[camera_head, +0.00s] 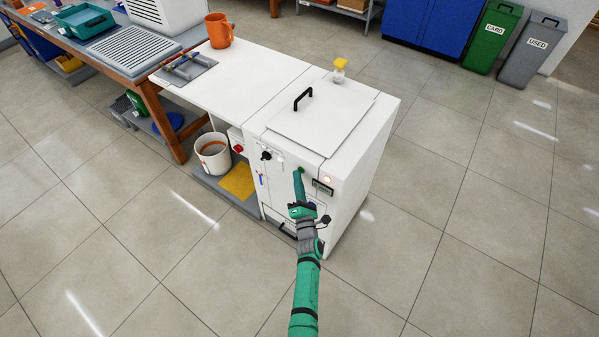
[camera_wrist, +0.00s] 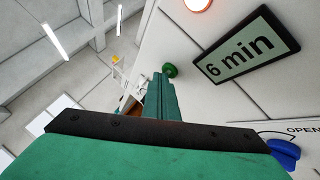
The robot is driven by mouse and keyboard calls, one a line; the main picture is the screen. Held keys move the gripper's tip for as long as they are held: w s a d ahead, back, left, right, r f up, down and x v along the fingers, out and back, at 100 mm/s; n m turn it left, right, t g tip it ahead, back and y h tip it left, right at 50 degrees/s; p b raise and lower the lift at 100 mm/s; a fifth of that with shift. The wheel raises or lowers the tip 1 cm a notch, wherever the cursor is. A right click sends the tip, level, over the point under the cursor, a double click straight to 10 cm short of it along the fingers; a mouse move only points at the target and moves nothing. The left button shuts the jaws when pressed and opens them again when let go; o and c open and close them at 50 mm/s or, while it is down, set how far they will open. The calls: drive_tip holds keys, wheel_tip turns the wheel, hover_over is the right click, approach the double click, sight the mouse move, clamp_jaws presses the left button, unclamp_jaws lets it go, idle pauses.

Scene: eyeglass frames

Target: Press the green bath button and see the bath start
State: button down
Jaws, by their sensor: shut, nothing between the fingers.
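The bath is a white cabinet (camera_head: 368,150) with a flat lid (camera_head: 320,115) and a black handle on top. The green bath button (camera_wrist: 171,70) sits on its front panel, left of the display in the wrist view. My gripper (camera_head: 297,172) is shut and empty, its tips at the upper front panel. In the wrist view the fingertips (camera_wrist: 159,76) are right beside the button and partly overlap it; I cannot tell whether they touch. The display (camera_wrist: 247,46) reads "6 min". A round lamp (camera_wrist: 197,3) above it glows pale with an orange-red rim.
A black knob (camera_head: 266,156) and red switch (camera_head: 238,149) are on the front to the left. A blue knob (camera_wrist: 284,153) is near "OPEN" lettering. A yellow-topped bottle (camera_head: 339,70) stands behind the lid. A white bucket (camera_head: 212,155) is lower left. Floor in front is clear.

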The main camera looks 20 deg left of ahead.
drive_tip(key=shift+s, duration=0.1)
drive_tip(key=shift+s+a, duration=0.3)
drive_tip(key=shift+s, duration=0.45)
drive_tip(key=s, duration=0.1)
drive_tip(key=s+a, duration=0.1)
drive_tip(key=s, duration=0.2)
drive_tip(key=shift+s+a, duration=0.35)
idle(0.8)
